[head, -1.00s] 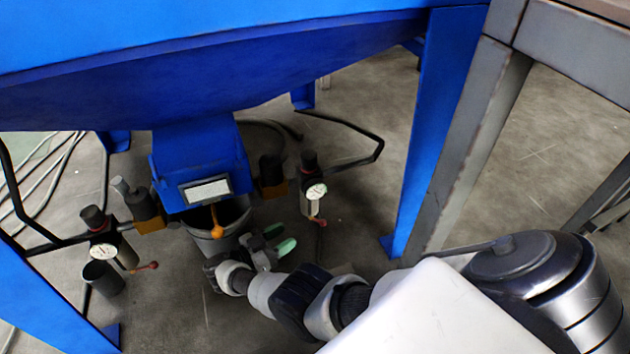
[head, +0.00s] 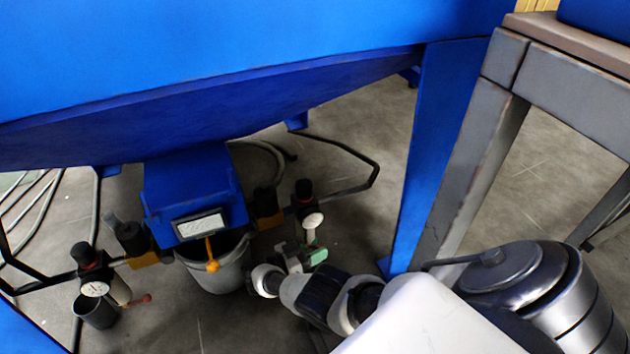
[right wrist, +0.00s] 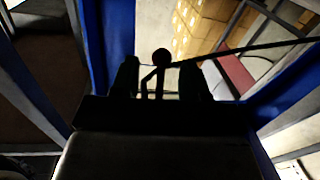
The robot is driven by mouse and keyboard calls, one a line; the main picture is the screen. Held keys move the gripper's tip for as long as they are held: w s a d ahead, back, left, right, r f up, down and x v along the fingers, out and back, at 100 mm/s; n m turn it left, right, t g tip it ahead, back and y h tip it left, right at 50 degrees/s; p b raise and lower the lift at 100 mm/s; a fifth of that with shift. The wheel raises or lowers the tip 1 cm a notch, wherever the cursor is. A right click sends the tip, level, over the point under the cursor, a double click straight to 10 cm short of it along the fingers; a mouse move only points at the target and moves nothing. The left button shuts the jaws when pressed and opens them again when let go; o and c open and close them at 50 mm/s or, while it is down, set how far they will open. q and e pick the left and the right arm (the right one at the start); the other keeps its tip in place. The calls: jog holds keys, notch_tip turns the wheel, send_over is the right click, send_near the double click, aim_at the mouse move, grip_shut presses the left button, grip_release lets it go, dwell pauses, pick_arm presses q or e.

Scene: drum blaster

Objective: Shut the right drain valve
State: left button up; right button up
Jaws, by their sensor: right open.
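The right filter unit, with a black-topped knob and a round white gauge (head: 313,219), hangs under the blue machine in the head view. Its lower end, where the drain valve sits, is largely hidden by my right gripper (head: 302,254), and I cannot make out the valve's handle there. My right gripper is open just below the gauge. In the right wrist view its two dark fingers (right wrist: 160,82) are apart, with a dark round knob and thin stems (right wrist: 161,57) showing between them in silhouette. Contact cannot be told. My left gripper is not in view.
A grey bucket (head: 217,272) stands under the blue outlet with an orange-knobbed lever (head: 212,265). The left filter unit (head: 95,289) has a red valve handle (head: 140,300) and a dark cup (head: 97,312) below. A blue leg (head: 425,160) and grey frame (head: 470,170) stand right.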

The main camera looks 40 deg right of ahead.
jog(key=shift+d, duration=0.15)
jog(key=shift+c, duration=0.3)
grip_shut()
